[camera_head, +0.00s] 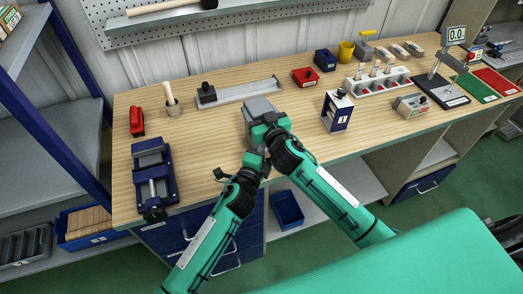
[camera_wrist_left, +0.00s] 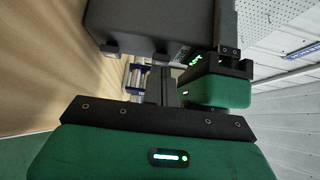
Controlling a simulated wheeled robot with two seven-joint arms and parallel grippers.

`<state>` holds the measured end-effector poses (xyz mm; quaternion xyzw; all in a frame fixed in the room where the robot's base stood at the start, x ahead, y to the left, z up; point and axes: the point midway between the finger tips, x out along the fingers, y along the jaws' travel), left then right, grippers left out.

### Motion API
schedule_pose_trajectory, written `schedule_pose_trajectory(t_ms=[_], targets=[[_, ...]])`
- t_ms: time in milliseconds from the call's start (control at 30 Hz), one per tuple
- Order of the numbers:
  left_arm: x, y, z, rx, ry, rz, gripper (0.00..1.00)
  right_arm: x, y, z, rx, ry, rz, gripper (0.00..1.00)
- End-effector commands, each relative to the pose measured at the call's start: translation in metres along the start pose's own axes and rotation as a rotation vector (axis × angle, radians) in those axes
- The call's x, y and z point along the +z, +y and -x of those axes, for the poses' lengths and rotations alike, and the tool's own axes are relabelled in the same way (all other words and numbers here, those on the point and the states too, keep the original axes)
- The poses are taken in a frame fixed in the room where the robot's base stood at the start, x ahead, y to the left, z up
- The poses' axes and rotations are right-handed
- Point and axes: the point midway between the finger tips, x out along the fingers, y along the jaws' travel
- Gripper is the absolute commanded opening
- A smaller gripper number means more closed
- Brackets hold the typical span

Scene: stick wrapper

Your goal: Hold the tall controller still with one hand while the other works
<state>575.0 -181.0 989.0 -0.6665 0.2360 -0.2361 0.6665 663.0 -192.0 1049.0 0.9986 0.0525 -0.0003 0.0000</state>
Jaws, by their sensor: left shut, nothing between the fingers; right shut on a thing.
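The tall controller (camera_head: 258,106), a grey box, stands near the middle of the bench, partly hidden by my grippers. My right gripper (camera_head: 266,121) is shut on its near side. In the left wrist view the controller is a dark box (camera_wrist_left: 150,28) at the top, with my right gripper (camera_wrist_left: 225,75) against it at the right. My left gripper (camera_head: 258,150) is shut and empty, just in front of the controller and close to the right gripper. Its closed fingers (camera_wrist_left: 162,85) point past the box's lower edge; I cannot tell whether they touch it.
A grey rail fixture (camera_head: 240,91) lies behind the controller. A blue-and-white box (camera_head: 337,111) and white rack (camera_head: 376,82) stand to the right. Bare bench lies left of the controller.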

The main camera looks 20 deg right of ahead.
Motion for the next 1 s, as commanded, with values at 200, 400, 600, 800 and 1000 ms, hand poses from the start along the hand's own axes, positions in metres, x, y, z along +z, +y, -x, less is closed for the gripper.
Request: schedule_pose_trajectory(t_ms=[200,400,600,800,1000], targets=[[0.0,0.0,0.0,0.0,0.0,0.0,0.0,0.0,0.0,0.0,0.0,0.0,0.0,0.26],[0.009,0.0,-0.009,0.0,-0.001,-0.002,0.0,0.0,0.0,0.0,0.0,0.0,0.0,0.26],[0.017,0.0,-0.015,0.001,-0.004,-0.001,0.0,0.001,-0.001,0.001,-0.001,-0.001,-0.001,0.26],[0.017,-0.001,-0.014,0.0,-0.005,-0.001,0.0,0.002,-0.001,0.001,-0.001,-0.004,-0.001,0.26],[0.017,0.0,0.002,0.0,-0.004,-0.002,0.0,0.003,-0.001,0.001,0.0,-0.005,0.0,0.26]])
